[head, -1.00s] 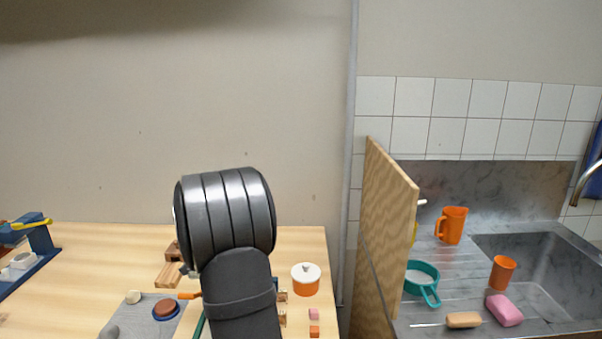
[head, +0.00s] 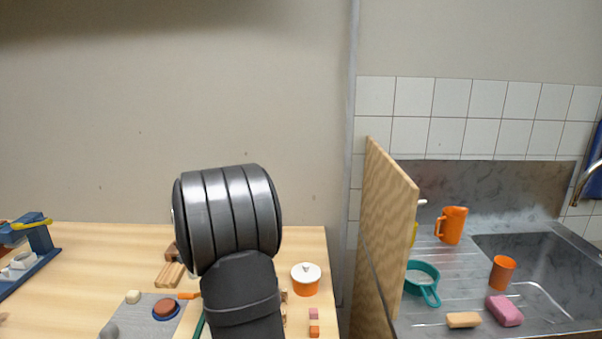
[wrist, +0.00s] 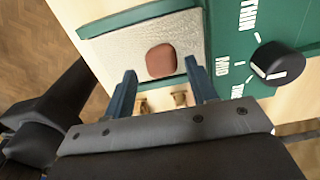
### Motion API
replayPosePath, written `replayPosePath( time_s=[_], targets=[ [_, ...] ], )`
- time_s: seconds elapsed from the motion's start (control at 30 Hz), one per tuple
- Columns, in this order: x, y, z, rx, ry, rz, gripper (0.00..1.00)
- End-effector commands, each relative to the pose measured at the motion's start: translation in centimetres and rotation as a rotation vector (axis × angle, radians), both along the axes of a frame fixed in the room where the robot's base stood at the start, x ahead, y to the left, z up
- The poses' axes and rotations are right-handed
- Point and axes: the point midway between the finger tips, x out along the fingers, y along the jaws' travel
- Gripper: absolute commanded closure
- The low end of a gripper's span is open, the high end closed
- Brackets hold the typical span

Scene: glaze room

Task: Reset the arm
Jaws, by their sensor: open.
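My gripper (wrist: 160,72) shows in the wrist view with its two blue fingers spread apart and nothing between them. Ahead of the fingers is a reddish-brown rounded block (wrist: 161,61) on a speckled silver plate (wrist: 118,50). The plate is set in a green frame (wrist: 140,16) beside a green panel with a black knob (wrist: 278,63) and white lettering. I cannot tell the gap between the fingertips and the plate. In the head view my dark arm hides the gripper and part of the table behind it.
An orange pot with a white lid (head: 306,279) stands right of my arm on the wooden table (head: 90,255). A grey mat (head: 140,318) and a reddish piece on a blue disc (head: 165,309) are left. A wooden partition (head: 385,240) separates the sink (head: 530,255) area.

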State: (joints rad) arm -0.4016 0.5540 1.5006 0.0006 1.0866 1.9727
Motion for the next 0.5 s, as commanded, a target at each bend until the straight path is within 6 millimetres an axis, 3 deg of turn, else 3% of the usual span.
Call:
replayPosePath(
  time_s=[0.1,0.2,0.4,0.5],
  targets=[
    [-0.1,0.0,-2.6,-0.002,0.004,0.0,0.48],
    [0.0,0.0,-3.8,0.0,-0.001,0.0,0.48],
    [0.1,0.0,0.8,0.002,-0.005,0.0,0.48],
    [-0.2,-2.0,1.7,0.001,-0.002,-0.005,0.48]
  ],
)
